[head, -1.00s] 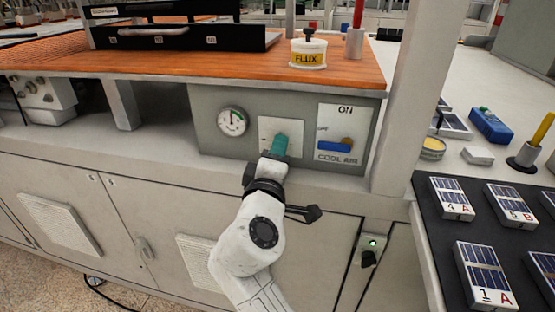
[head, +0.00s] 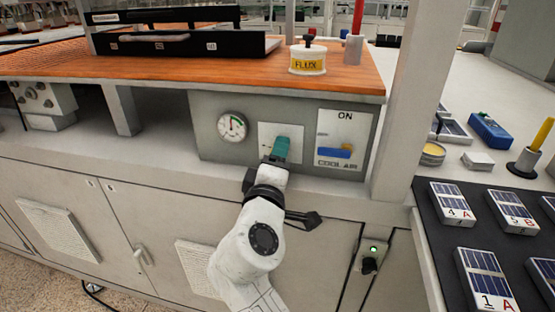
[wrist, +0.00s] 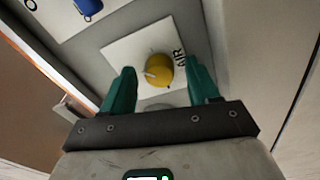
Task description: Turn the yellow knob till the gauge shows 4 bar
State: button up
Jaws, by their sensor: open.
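The yellow knob (wrist: 159,70) sits on a white square plate (wrist: 113,55) marked AIR in the wrist view. My gripper (wrist: 160,82) is open, with one teal finger on each side of the knob; I cannot tell whether either touches it. In the head view my gripper (head: 281,147) is in front of the plate (head: 266,131) and hides the knob. The round gauge (head: 232,126) is on the grey panel to the left of the plate. It has a green arc and a red mark; its needle and numbers are too small to read surely.
Right of the plate is a COOL AIR panel (head: 343,136) with a blue and yellow lever. Above is an orange bench top (head: 235,72) with a FLUX jar (head: 308,59). A white post (head: 405,100) stands at the right. Solar cells lie on a dark mat (head: 433,231).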

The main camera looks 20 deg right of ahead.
jog(key=v, duration=1)
jog(key=shift+s+a, duration=0.25)
jog(key=shift+s, duration=0.05)
